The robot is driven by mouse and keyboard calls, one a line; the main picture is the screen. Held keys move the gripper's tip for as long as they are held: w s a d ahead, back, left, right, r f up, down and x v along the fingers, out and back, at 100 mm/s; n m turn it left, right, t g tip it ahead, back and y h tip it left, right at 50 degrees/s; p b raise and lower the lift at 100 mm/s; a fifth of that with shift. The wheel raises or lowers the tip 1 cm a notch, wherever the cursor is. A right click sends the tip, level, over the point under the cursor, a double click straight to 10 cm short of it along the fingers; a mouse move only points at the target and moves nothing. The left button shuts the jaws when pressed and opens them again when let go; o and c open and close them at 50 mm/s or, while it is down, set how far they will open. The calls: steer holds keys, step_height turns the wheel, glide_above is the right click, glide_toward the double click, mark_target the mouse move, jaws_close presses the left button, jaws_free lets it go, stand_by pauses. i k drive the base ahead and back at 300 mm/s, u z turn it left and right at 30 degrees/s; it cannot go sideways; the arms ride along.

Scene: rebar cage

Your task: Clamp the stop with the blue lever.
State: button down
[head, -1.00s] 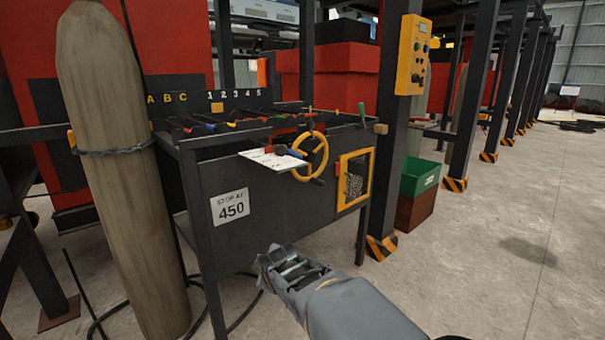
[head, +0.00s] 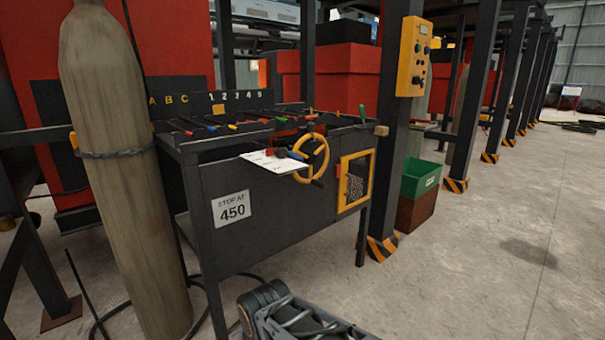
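The stop bench (head: 280,220) is a dark steel table with a sign reading "STOP AT 450" (head: 231,208). Another small blue tip (head: 210,127) shows among coloured tips on the bench top. I cannot tell the stop itself apart from the dark parts there.
A white sheet (head: 272,162) lies by the handwheel. A yellow-framed mesh window (head: 355,181) is on the bench front. A tall gas cylinder (head: 125,180) stands left, with hoses on the floor. A green bin (head: 420,180) stands right. The right floor is mostly clear.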

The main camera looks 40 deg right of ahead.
mark_target(290, 154)
steer(key=k, duration=0.5)
steer(key=z, duration=1.45)
steer(key=i, duration=0.9)
steer(key=u, duration=1.9)
